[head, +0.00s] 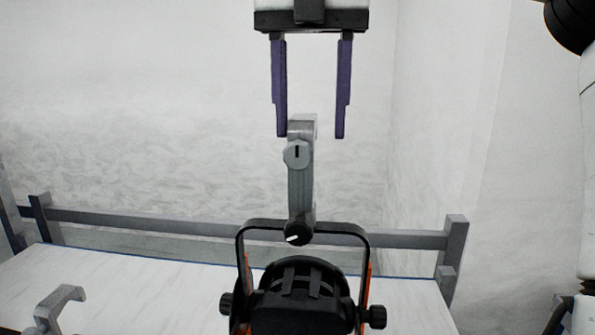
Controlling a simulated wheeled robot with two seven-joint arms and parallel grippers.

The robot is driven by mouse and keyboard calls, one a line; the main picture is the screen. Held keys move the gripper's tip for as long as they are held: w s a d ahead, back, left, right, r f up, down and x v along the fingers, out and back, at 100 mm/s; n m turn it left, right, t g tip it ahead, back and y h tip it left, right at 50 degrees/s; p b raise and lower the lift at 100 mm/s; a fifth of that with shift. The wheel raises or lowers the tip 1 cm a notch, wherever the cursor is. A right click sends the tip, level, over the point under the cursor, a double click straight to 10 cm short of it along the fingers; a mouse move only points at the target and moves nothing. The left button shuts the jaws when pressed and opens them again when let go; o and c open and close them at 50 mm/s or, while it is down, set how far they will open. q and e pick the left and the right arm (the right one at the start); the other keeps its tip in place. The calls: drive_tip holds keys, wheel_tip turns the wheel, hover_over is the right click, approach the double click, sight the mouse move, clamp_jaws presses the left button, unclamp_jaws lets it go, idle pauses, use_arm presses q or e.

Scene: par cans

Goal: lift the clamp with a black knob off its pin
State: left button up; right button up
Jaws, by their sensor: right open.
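The grey clamp (301,185) stands upright in the middle of the head view. Its black knob (297,234) with a white mark is at its lower end, at the top of the black yoke (240,250) of a par can (303,290). The pin cannot be made out. My right gripper (311,136) comes down from above with its two purple fingers apart. Their tips are level with the clamp's top, one on each side in the picture, the left one closer. I cannot tell whether they touch it. My left gripper is out of view.
A grey rail (410,239) with posts runs behind the par can, along a pale board (130,290). Another grey hooked clamp (55,305) shows at the lower left. White walls stand behind, with free room on both sides of the clamp.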

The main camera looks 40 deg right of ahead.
sight(302, 154)
drive_tip(key=f, duration=0.4)
drive_tip(key=w+f+b, duration=0.1)
drive_tip(key=f, duration=0.1)
drive_tip(key=shift+a, duration=0.2)
drive_tip(key=shift+r, duration=0.15)
clamp_jaws()
